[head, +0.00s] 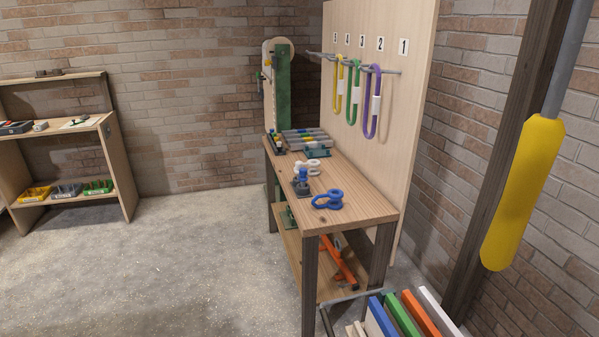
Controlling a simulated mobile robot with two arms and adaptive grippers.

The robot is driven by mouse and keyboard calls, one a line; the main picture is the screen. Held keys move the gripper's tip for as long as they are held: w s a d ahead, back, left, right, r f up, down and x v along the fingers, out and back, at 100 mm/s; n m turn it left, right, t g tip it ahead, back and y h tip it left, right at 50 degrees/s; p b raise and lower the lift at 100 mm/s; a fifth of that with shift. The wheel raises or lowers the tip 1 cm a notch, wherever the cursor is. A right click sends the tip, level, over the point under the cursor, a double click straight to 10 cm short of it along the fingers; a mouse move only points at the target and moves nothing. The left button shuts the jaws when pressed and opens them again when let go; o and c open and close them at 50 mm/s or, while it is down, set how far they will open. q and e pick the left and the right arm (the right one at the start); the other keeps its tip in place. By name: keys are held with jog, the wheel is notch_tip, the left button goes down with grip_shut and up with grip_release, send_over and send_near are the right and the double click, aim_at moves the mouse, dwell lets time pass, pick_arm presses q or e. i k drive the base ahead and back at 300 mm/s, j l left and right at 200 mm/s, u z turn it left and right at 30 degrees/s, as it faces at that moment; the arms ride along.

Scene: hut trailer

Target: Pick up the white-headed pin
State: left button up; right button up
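No white-headed pin can be made out for certain. On the wooden workbench (360,199), a white looped piece (313,166) lies behind a blue looped piece (328,200). A blue upright piece (302,174) stands on a dark base beside them. At the bench's far end is a dark rack with small coloured tops (276,143), some pale; they are too small to tell apart. Neither of my grippers is in view.
Yellow, green and purple slings (372,102) hang on a rail above the bench. Coloured boards (402,315) stand at the bench's near end. A yellow padded bar (522,195) hangs at right. A shelf (122,165) stands at left; the floor (200,270) between is clear.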

aim_at(298, 163)
jog(key=z, duration=0.25)
jog(key=i+j+z, duration=0.15)
jog(key=z, duration=0.2)
jog(key=i+j+z, duration=0.2)
jog(key=z, duration=0.15)
jog(key=i+j+z, duration=0.1)
jog(key=j+z, duration=0.25)
jog(key=l, duration=0.1)
